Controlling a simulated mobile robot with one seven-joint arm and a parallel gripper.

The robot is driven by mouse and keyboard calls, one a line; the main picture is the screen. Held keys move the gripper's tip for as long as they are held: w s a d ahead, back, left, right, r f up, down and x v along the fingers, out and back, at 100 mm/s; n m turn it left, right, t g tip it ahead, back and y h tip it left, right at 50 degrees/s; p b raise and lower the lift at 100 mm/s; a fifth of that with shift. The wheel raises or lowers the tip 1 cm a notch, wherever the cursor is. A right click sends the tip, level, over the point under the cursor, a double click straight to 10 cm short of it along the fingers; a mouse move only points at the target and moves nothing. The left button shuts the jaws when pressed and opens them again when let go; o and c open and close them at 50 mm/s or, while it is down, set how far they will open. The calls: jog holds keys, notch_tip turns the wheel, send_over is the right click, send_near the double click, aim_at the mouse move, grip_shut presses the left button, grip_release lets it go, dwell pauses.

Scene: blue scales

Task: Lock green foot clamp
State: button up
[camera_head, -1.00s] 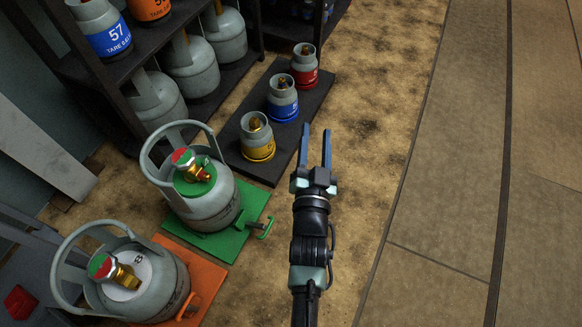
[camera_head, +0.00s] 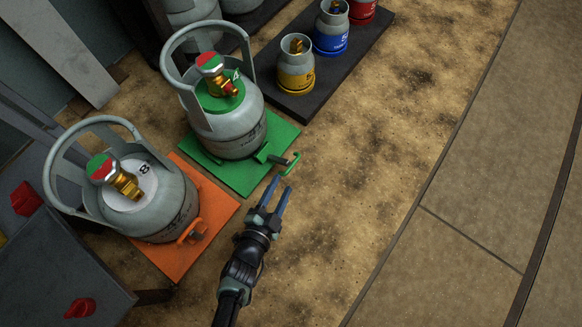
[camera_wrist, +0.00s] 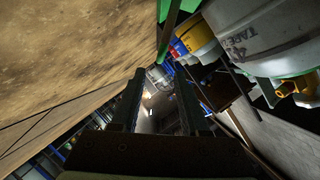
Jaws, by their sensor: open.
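The green foot clamp (camera_head: 285,162) is a small lever with an upturned handle at the right corner of the green platform (camera_head: 222,172). A grey gas cylinder (camera_head: 235,128) with a green collar stands upright on that platform. My gripper (camera_head: 279,188) is open and empty, its blue fingertips just below the clamp handle in the head view and seemingly apart from it. In the wrist view the two fingers (camera_wrist: 157,92) are spread with nothing between them. A green bar (camera_wrist: 170,32) shows beyond them there; I cannot tell whether it is the clamp.
An orange platform (camera_head: 222,212) with its own orange clamp (camera_head: 192,232) and a grey cylinder (camera_head: 165,205) stands left of my gripper. A dark mat (camera_head: 330,90) holds small yellow, blue and red-based cylinders. The sandy floor (camera_head: 390,150) to the right is clear.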

aim_at(289, 171)
jog(key=b+x, duration=0.3)
jog(key=x, duration=0.3)
jog(key=shift+d+f+b, duration=0.15)
jog(key=shift+f+b, duration=0.1)
jog(key=shift+b, duration=0.1)
jog(key=shift+w+d+b, duration=0.25)
jog(key=shift+w+b, duration=0.25)
jog(key=shift+w, duration=0.45)
grip_shut()
jog(key=shift+f, duration=0.1)
